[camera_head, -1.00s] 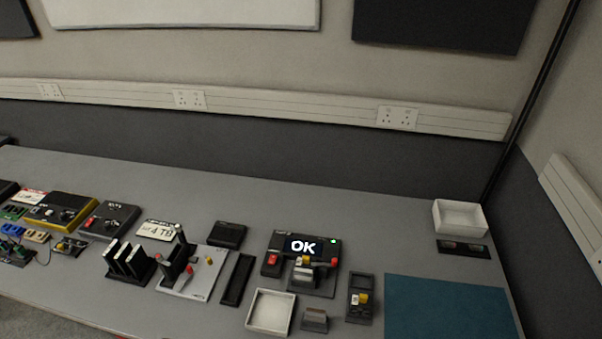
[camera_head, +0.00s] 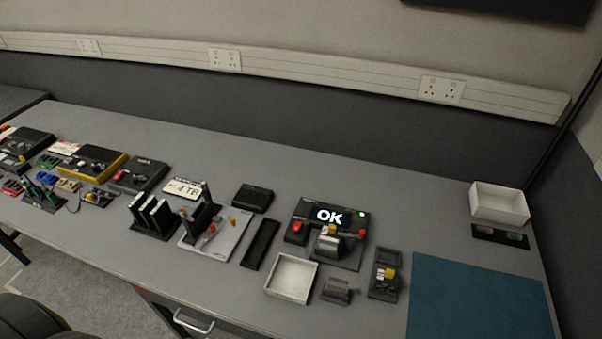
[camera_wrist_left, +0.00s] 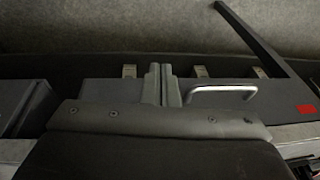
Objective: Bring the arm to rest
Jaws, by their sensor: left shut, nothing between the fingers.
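My left gripper (camera_wrist_left: 161,84) shows in the left wrist view, with its two fingers together and nothing between them. Behind it are a dark drawer front with a metal bar handle (camera_wrist_left: 221,91) and a dark bar. I cannot tell whether the fingers touch anything. The head view shows neither gripper. My right gripper is in no view.
The grey bench (camera_head: 340,178) carries a black unit reading OK (camera_head: 329,216), an empty white tray (camera_head: 291,278), a white box (camera_head: 499,203), a teal mat (camera_head: 480,300) and several small devices. A drawer handle (camera_head: 194,322) shows below its front edge. The bench's rear is clear.

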